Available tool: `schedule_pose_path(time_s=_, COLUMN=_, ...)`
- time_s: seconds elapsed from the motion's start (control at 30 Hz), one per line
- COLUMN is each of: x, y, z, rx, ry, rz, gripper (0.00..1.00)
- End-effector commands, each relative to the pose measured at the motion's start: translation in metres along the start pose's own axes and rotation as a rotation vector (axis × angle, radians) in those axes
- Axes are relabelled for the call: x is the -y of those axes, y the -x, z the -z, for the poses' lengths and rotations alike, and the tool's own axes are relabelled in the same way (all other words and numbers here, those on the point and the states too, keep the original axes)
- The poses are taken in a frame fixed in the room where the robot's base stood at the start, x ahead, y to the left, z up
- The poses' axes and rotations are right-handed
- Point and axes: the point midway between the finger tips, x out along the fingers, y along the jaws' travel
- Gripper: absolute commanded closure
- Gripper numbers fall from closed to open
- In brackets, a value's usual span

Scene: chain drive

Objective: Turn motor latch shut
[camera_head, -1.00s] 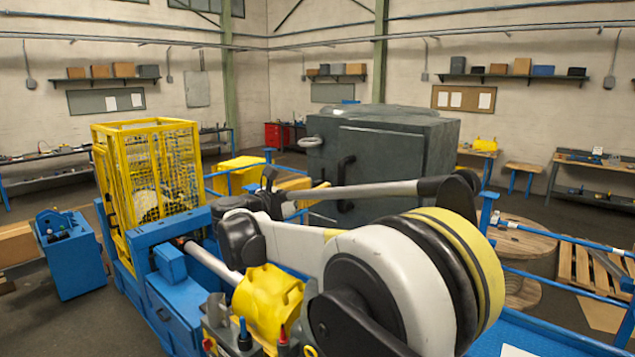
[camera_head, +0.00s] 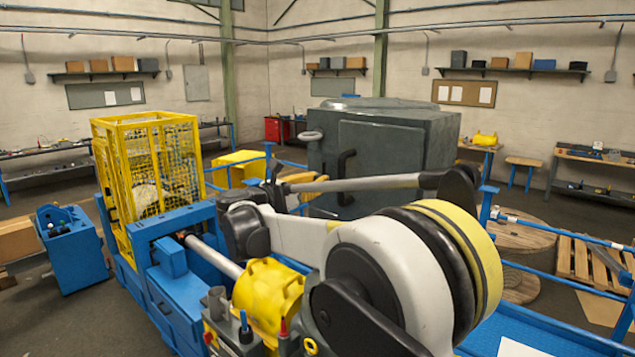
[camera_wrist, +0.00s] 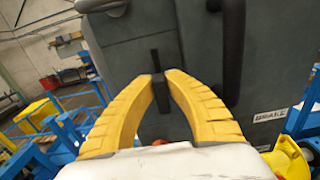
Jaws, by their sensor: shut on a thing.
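My gripper (camera_wrist: 160,80) shows in the wrist view with its two yellow ribbed fingers converged on a small dark latch piece (camera_wrist: 161,96) between the tips. A thin dark bar stands upright just beyond the fingertips, in front of a dark grey cabinet (camera_wrist: 125,50). I take the dark piece as the motor latch; its full shape is hidden by the fingers. In the head view my arm reaches toward the grey cabinet (camera_head: 385,155), with a yellow finger (camera_head: 312,187) partly showing at its near side. The latch itself cannot be made out there.
A label reading roughly "BRAKE" (camera_wrist: 268,117) is on the cabinet in the wrist view. A yellow mesh cage (camera_head: 150,180), a yellow drum (camera_head: 268,295) on a shaft and blue railings (camera_head: 560,232) stand around my arm. A blue console (camera_head: 72,250) is at left.

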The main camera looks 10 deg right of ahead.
Motion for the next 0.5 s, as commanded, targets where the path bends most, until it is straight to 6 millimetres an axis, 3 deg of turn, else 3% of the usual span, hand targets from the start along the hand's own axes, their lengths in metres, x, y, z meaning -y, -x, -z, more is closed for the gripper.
schedule_pose_path(time_s=0.5, x=0.0053, y=-0.0005, z=0.0033, rx=0.002, ry=-0.365, rz=0.0, gripper=1.0)
